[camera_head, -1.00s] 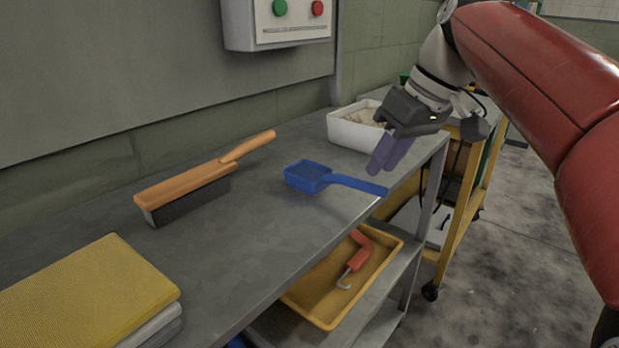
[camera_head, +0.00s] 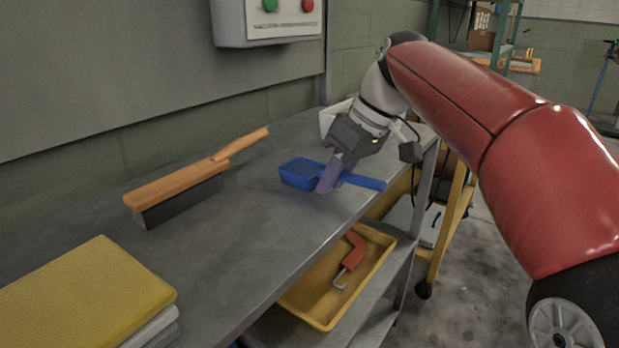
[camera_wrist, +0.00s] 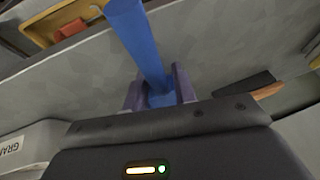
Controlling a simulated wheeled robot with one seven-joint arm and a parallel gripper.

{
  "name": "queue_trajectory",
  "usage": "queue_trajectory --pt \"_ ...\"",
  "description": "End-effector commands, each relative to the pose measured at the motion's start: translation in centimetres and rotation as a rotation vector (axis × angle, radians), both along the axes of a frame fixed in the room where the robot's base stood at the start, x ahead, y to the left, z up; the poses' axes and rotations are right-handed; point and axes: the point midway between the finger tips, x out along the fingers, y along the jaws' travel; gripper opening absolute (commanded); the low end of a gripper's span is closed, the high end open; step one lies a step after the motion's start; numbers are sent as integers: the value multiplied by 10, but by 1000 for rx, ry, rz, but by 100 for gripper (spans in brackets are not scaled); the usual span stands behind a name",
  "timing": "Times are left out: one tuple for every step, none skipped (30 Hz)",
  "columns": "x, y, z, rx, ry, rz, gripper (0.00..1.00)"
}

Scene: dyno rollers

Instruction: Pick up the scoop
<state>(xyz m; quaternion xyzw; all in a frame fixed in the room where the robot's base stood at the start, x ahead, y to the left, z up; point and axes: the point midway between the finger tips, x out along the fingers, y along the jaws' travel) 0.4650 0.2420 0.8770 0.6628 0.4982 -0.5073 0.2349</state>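The blue scoop (camera_head: 300,173) lies on the grey bench top, its square bowl to the left and its handle (camera_head: 364,181) reaching right towards the front edge. My gripper (camera_head: 330,180) is down at the scoop, its purple fingers at the handle close to the bowl. In the wrist view, the blue handle (camera_wrist: 138,40) runs down between the two fingertips (camera_wrist: 160,92), one on each side. Whether the fingers press on the handle cannot be told. The fingers partly hide the handle where it joins the bowl.
An orange brush (camera_head: 185,185) lies left of the scoop, and a stack with a yellow top (camera_head: 85,295) is at the front left. A white bin (camera_head: 329,118) stands behind my gripper. A yellow tray (camera_head: 310,312) with a red-handled tool (camera_head: 353,252) is on the shelf below.

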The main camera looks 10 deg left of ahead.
Motion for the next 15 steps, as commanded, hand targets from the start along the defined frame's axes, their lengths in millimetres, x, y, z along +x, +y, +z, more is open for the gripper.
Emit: queue_trajectory --pt "0 0 0 0 0 0 27" --pt "0 0 0 0 0 0 27" --pt "0 0 0 0 0 0 27" --pt "0 0 0 0 0 0 27" --pt "0 0 0 0 0 0 26" --pt "0 0 0 0 0 0 20" --pt "0 0 0 0 0 0 16" --pt "0 0 0 0 0 0 12" --pt "0 0 0 0 0 0 7" --pt "0 0 0 0 0 0 3" --pt "0 0 0 0 0 0 0" --pt "0 0 0 1 0 0 0" --pt "0 0 1 0 -1 -1 0" --pt "0 0 1 0 -1 -1 0" --pt "0 0 1 0 -1 -1 0"
